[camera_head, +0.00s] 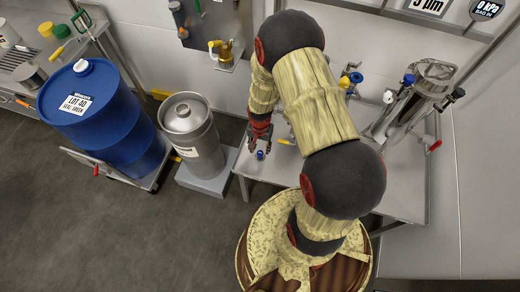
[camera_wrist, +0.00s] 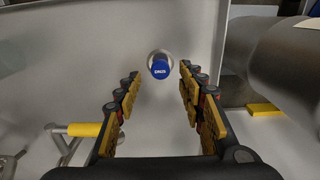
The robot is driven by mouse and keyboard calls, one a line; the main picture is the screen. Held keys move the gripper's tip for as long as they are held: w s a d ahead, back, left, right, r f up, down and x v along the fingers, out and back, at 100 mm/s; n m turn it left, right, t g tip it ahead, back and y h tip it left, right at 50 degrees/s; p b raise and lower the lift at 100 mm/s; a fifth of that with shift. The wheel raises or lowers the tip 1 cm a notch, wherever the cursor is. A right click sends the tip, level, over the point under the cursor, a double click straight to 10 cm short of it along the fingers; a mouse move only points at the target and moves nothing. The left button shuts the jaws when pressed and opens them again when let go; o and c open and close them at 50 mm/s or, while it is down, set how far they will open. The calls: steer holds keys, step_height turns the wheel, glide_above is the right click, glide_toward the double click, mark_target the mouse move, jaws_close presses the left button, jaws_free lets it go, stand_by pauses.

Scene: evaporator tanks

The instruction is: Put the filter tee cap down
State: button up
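A small blue cap (camera_wrist: 160,68) with a pale label is in the wrist view, on a silver round piece on a grey metal surface. I take it to be the filter tee cap. In the head view it is a small blue spot (camera_head: 261,155) near the table's left edge. My gripper (camera_wrist: 158,80) is open, its two yellow-and-black fingers wide apart. The cap shows between and just beyond the fingertips, with clear gaps on both sides. In the head view my gripper (camera_head: 260,143) is just above the cap, partly hidden by my arm.
The grey metal table (camera_head: 405,190) carries a steel filter housing (camera_head: 425,88) with valves at the right. A steel canister (camera_head: 190,130) on a grey block and a blue drum (camera_head: 105,120) stand left of the table. The floor in front is clear.

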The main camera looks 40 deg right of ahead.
step_height(320, 180, up, 8)
steer(key=p, duration=0.3)
step_height(320, 180, up, 10)
steer(key=n+t, duration=0.1)
steer(key=n, duration=0.1)
glide_above(260, 153)
steer(key=w+a, duration=0.2)
steer(key=w, duration=0.1)
step_height(260, 153, up, 12)
steer(key=a+n+t, duration=0.1)
steer(key=a+n, duration=0.1)
steer(key=a, duration=0.1)
steer(key=s+a+r+n+t, duration=0.1)
steer(key=s+a+r+n, duration=0.2)
steer(key=s+r, duration=0.4)
steer(key=s+a+r+n+t, duration=0.2)
steer(key=s+r, duration=0.6)
steer(key=r, duration=0.5)
steer(key=shift+s+a+n+t, duration=0.3)
steer(key=shift+a+n, duration=0.4)
steer(key=shift+a, duration=0.4)
steer(key=shift+w+d, duration=0.1)
steer(key=shift+c, duration=1.3)
